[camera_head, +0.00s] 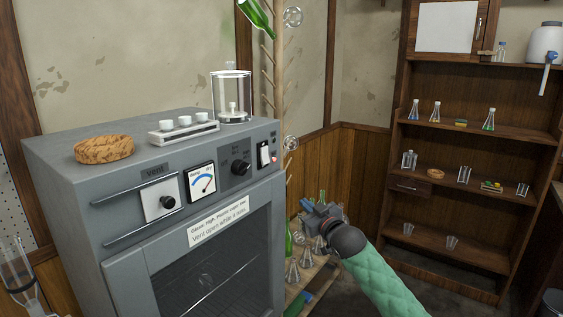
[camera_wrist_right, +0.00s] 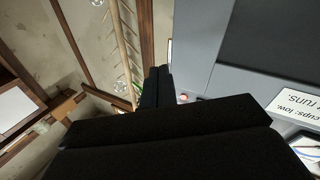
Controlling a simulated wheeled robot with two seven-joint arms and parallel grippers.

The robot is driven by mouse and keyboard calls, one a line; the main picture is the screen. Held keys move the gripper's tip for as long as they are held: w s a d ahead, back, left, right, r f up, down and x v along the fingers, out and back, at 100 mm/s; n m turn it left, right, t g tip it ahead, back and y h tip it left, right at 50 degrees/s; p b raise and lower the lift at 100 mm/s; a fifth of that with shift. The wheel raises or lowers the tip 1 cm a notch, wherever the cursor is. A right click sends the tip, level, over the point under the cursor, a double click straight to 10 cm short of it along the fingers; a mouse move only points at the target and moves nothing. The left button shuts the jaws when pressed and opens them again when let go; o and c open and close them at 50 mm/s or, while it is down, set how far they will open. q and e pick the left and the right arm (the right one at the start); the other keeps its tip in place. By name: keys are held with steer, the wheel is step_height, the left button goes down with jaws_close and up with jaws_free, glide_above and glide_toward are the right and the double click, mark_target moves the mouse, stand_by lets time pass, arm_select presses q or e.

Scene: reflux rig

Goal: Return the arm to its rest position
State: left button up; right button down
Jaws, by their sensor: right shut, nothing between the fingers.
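My right gripper (camera_head: 312,214) is at the end of my green-sleeved arm, which comes in from the bottom right in the head view. It is beside the right edge of the grey drying oven (camera_head: 126,248), apart from it as far as I can tell. In the right wrist view the two dark fingers of this gripper (camera_wrist_right: 157,78) are together, with nothing between them. My left gripper is not in view.
A low wooden rack with glass flasks (camera_head: 292,270) and a green bottle stands behind and below my right gripper. A wooden drying stand (camera_head: 279,90) with pegs rises behind the oven. A cork ring (camera_head: 103,149) and a glass cylinder (camera_head: 231,97) sit on the oven. Wooden shelves (camera_head: 470,148) stand at right.

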steer(key=s+d+f+m+g+h, duration=0.2)
steer(key=s+d+f+g+h, duration=0.2)
steer(key=s+f, duration=0.65)
steer(key=s+d+f+m+g+h, duration=0.2)
steer(key=s+d+f+g+h, duration=0.2)
steer(key=s+f, duration=0.65)
steer(key=s+f+m+g, duration=0.1)
steer(key=s+f+g, duration=0.2)
steer(key=s+f, duration=1.1)
steer(key=s+f+m+g, duration=0.1)
steer(key=s+f+g, duration=0.3)
steer(key=s+f, duration=1)
steer(key=s, duration=0.6)
steer(key=shift+s, duration=0.2)
